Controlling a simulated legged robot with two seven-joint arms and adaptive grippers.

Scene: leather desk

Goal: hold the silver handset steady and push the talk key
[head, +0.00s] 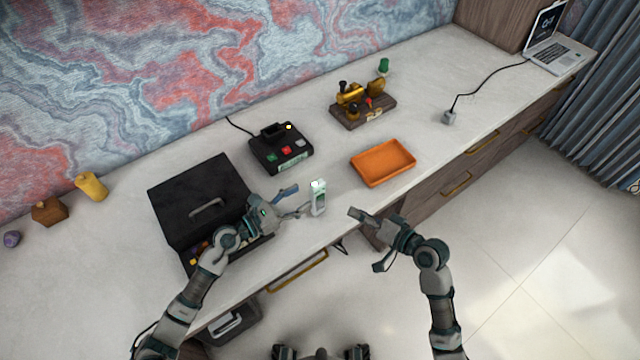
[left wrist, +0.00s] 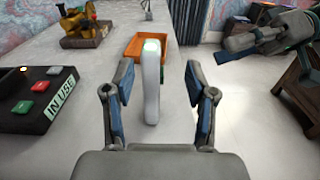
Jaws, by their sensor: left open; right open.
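The silver handset (head: 318,198) stands upright on the pale desk near its front edge. My left gripper (head: 298,201) is open just to the left of it. In the left wrist view the handset (left wrist: 151,82) stands between the two spread fingers (left wrist: 158,98), with a gap on each side and a green-lit top facing up. I cannot make out which key is the talk key. My right gripper (head: 364,230) is open and empty, off the desk's front edge to the right of the handset.
A black base unit (head: 281,155) with coloured buttons sits behind the handset. An orange tray (head: 383,163) lies to the right. An open black case (head: 200,195) is under my left arm. A brass device on a wooden base (head: 362,112) stands further back.

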